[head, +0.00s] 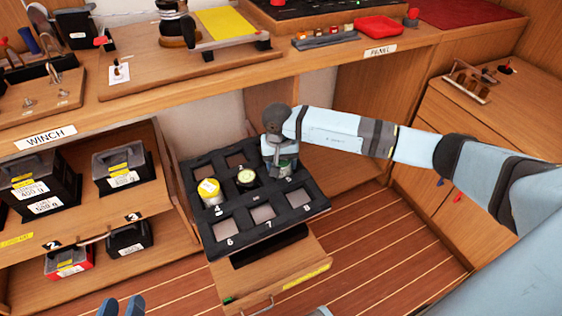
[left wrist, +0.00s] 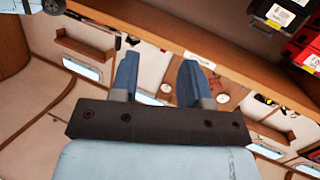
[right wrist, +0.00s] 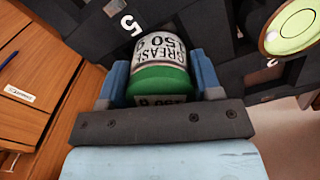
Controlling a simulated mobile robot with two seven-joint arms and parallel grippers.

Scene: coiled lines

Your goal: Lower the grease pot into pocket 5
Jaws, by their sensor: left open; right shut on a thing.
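The grease pot (right wrist: 162,62), white-labelled with a green band, is between the fingers of my right gripper (right wrist: 160,85), which is shut on it. In the head view the pot (head: 287,164) and my right gripper (head: 281,158) are over the right side of the black tray (head: 262,226), by the number 5. The pot and gripper partly hide pocket 5. I cannot tell whether the pot's base is inside the pocket. My left gripper (left wrist: 158,85) is open and empty; its blue fingertips (head: 121,306) show at the head view's bottom edge, away from the tray.
A yellow-topped pot (head: 209,190) stands in pocket 4. A round pale-green-faced item (head: 246,178) sits in the tray's middle. Pockets 6, 7 and 8 look empty. The tray is on an open drawer (head: 270,275) below the workbench (head: 300,65). Shelves with black boxes (head: 122,168) stand left.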

